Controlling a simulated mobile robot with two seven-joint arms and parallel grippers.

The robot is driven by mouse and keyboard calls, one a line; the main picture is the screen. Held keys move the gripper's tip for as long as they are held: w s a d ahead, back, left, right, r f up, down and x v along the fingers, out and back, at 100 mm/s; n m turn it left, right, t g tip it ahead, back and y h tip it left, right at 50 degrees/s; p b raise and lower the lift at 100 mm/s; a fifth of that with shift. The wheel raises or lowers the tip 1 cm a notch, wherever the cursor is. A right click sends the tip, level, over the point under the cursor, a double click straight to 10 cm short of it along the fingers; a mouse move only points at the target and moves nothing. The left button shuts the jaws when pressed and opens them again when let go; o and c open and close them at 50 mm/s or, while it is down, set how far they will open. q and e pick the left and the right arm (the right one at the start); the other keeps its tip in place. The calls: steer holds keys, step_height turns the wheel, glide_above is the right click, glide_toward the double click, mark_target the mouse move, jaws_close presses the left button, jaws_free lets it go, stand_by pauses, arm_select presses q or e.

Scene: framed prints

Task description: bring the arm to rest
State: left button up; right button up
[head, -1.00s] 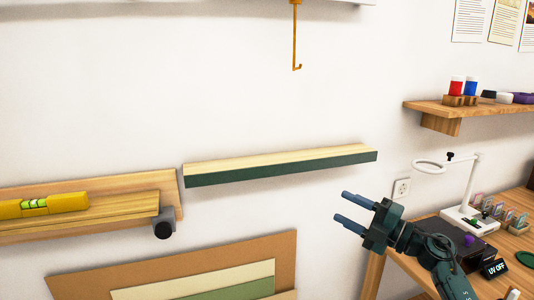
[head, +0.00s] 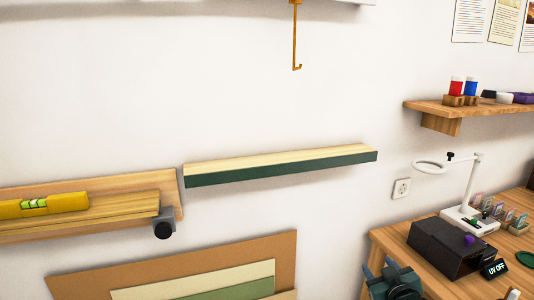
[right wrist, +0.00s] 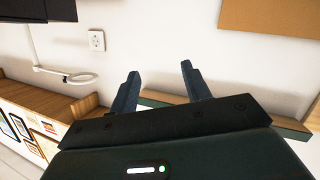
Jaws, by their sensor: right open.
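My right gripper (head: 378,270) is low at the bottom edge of the head view, beside the left front corner of the wooden desk. In the right wrist view its two dark blue fingers (right wrist: 160,75) stand apart with nothing between them. The rest of the right arm is mostly out of the head view. My left gripper is in neither view.
The wooden desk (head: 390,239) holds a black box (head: 435,245) and a white ring lamp (head: 466,205). A green-fronted ledge (head: 285,170) is on the wall. A wooden rail with a yellow level (head: 45,206) is at left. A small shelf (head: 440,107) hangs upper right.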

steer(key=s+a+f+g+y, duration=0.1)
steer(key=s+a+f, duration=0.3)
steer(key=s, duration=0.6)
steer(key=s+a+f+g+y, duration=0.1)
steer(key=s+a+f, duration=0.4)
steer(key=s, duration=0.5)
steer(key=s+a+f+g+y, duration=0.1)
steer(key=s+a+f, duration=0.3)
steer(key=s, duration=0.7)
steer(key=shift+a+f+m+g, duration=0.3)
steer(key=shift+a+g, duration=0.3)
steer(key=shift+g, duration=0.3)
steer(key=shift+s, duration=0.1)
steer(key=shift+c, duration=0.3)
